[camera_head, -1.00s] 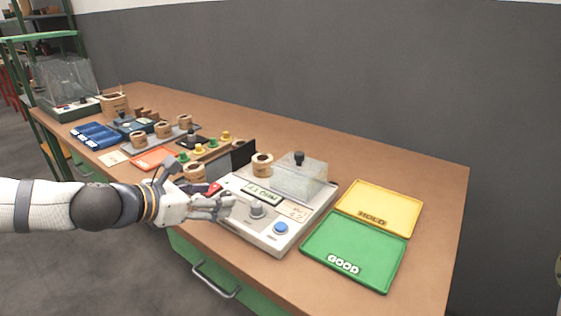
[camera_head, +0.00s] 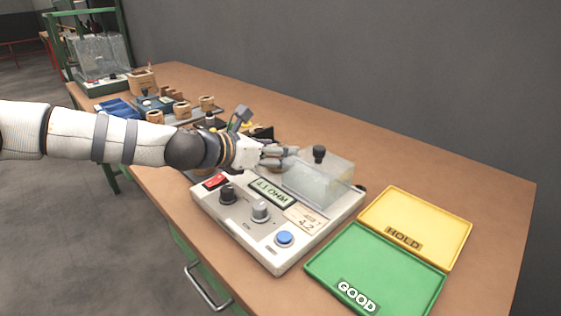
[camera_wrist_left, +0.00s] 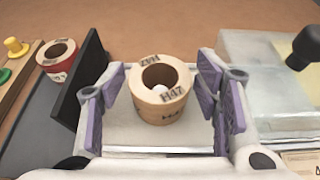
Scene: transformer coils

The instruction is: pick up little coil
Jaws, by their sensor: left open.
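A small tan coil (camera_wrist_left: 160,112) marked H47 stands upright on the pale top of the tester in the left wrist view, its round hole facing up. My left gripper (camera_wrist_left: 164,84) is open, with purple-padded fingers on both sides of the coil. I see gaps between pads and coil. In the head view my left gripper (camera_head: 284,156) reaches over the back of the tester (camera_head: 235,222), beside its clear cover, and its hand mostly hides the coil. My right gripper is not in view.
The clear cover (camera_head: 318,178) with a black knob stands right of the gripper. A black upright plate (camera_wrist_left: 80,80) is close on its left, with a red-banded coil (camera_wrist_left: 58,62) beyond. Green GOOD (camera_head: 375,270) and yellow HOLD (camera_head: 415,228) trays lie right. More coils (camera_head: 182,110) stand farther back.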

